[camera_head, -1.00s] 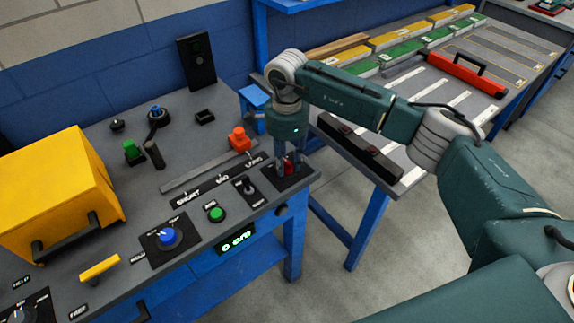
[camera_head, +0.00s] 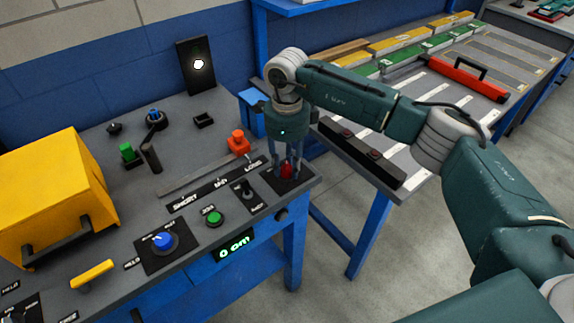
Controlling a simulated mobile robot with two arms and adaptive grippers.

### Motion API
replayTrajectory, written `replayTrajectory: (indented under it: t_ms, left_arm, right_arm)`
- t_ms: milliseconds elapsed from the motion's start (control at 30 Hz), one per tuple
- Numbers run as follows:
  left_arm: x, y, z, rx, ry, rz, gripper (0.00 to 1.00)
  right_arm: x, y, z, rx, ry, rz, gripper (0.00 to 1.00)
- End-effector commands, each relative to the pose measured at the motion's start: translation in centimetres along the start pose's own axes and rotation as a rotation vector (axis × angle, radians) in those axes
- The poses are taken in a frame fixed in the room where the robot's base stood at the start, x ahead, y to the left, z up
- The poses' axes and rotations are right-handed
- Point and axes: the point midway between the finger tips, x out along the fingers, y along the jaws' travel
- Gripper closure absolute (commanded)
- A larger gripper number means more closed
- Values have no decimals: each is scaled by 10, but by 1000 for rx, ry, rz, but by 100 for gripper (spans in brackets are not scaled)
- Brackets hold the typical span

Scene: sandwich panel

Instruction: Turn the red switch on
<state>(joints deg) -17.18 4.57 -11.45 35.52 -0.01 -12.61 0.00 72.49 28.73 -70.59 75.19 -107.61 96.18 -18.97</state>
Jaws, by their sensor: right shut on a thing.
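The red switch (camera_head: 286,171) stands on a black plate at the right front corner of the grey panel. My right gripper (camera_head: 286,168) points down over it with its fingers around the red part, shut on it. The fingers hide part of the switch. A lamp (camera_head: 198,63) on the black upright box at the back of the panel glows white. My left gripper is not in view.
Near the switch are a small black toggle (camera_head: 246,190), a green button (camera_head: 213,217), a blue knob (camera_head: 163,241) and an orange-red slider knob (camera_head: 238,142). A yellow box (camera_head: 52,190) stands at left. A second table (camera_head: 407,158) is at right.

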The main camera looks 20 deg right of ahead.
Motion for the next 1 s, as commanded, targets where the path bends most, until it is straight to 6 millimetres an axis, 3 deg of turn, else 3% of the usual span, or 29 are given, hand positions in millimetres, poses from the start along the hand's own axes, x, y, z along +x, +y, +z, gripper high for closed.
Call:
replayTrajectory:
  t_ms: [367, 400, 500, 833, 1000]
  left_arm:
    - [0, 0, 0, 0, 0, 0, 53]
    - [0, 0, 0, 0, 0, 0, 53]
    - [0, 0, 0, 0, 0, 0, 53]
    - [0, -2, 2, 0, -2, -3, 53]
    - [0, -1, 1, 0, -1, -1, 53]
  right_arm:
    - [-2, -2, 0, 7, -2, -4, 98]
    - [-2, -2, 0, 7, -2, -4, 70]
    - [-1, -1, 0, 7, -2, -3, 53]
    - [-4, -1, 0, 5, -2, -2, 53]
    - [-27, -2, 0, 6, -3, -5, 53]
